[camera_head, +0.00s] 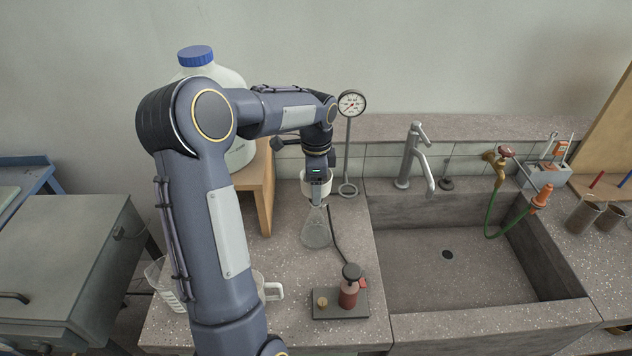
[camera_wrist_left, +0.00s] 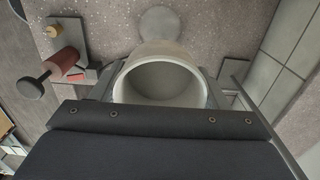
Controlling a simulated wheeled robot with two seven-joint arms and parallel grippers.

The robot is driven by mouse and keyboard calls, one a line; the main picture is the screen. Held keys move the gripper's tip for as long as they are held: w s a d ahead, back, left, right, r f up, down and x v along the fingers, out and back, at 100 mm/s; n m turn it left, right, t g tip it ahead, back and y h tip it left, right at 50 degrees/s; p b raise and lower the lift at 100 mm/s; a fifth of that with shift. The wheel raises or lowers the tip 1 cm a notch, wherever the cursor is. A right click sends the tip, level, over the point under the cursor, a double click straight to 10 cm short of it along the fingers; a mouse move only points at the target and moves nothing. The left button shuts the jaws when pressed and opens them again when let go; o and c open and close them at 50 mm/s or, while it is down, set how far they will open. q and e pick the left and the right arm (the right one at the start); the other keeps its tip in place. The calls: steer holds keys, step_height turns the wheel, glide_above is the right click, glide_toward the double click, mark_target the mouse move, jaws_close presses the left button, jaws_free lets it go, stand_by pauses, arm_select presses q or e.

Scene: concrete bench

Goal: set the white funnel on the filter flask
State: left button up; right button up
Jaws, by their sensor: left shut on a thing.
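My left gripper (camera_head: 317,190) points down over the flask, shut on the white funnel (camera_head: 326,184). In the left wrist view the funnel (camera_wrist_left: 162,82) sits between the fingers with its wide mouth facing the camera. The clear conical filter flask (camera_head: 316,232) stands upright on the bench, directly below the funnel. The gripper covers much of the funnel, and I cannot tell whether its stem touches or sits in the flask's neck. A grey rounded shape beyond the funnel in the left wrist view may be part of the flask. My right gripper is not in view.
A pressure gauge on a stand (camera_head: 350,104) is close behind the gripper. A small pump (camera_head: 349,288) on a dark base stands in front of the flask, with a dark hose. A sink (camera_head: 430,270) with a tap is to the right. A blue-capped jug (camera_head: 196,57) stands behind my arm.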

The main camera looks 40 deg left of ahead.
arm_select(q)
steer(key=shift+f, duration=0.45)
stand_by(0.4)
steer(key=o, duration=1.1)
step_height(320, 180, up, 8)
steer(key=shift+f+b, duration=0.1)
steer(key=shift+b, duration=0.5)
